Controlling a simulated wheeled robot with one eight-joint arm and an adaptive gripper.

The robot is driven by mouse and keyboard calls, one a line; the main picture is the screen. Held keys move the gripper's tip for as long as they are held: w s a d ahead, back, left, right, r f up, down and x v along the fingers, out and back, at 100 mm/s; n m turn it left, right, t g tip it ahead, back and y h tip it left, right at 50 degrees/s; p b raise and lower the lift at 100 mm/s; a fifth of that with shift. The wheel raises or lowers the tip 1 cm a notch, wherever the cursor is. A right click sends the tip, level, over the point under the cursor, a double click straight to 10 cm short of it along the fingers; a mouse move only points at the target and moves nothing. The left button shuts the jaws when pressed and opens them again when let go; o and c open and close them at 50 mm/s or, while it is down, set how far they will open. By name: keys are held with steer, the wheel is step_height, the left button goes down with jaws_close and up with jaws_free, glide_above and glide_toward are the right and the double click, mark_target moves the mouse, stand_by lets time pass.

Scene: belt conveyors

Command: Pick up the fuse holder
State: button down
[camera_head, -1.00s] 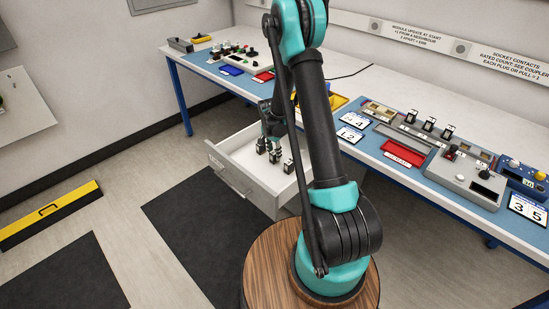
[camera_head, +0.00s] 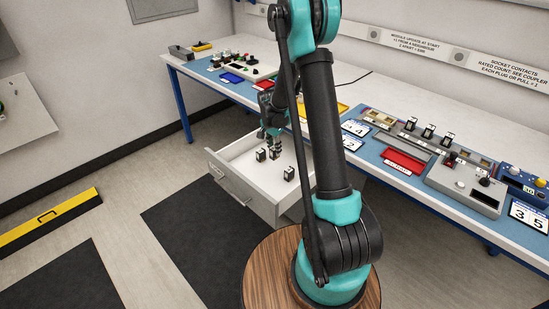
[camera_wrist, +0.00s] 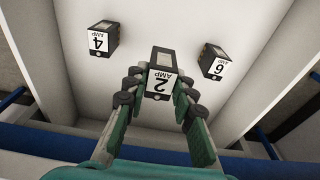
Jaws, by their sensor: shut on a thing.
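My gripper (camera_wrist: 159,86) is shut on a black and white fuse holder marked "2 AMP" (camera_wrist: 160,82), with one finger on each side of it. In the head view my gripper (camera_head: 275,146) is over the open drawer, and the held holder (camera_head: 275,153) appears raised off the drawer floor. The wrist view shows a "4 AMP" holder (camera_wrist: 102,39) to the left and a "6 AMP" holder (camera_wrist: 214,63) to the right, both apart from the fingers. In the head view, two holders stand in the drawer, one left of my gripper (camera_head: 261,155) and one to the right (camera_head: 289,174).
The white drawer (camera_head: 245,192) is pulled out, with walls around the holders. The blue-topped bench (camera_head: 372,157) runs behind it, bearing a red tray (camera_head: 405,160), number cards and a grey control box (camera_head: 465,186). My arm hides part of the drawer and bench.

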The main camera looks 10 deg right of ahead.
step_height(320, 180, up, 13)
stand_by(0.4)
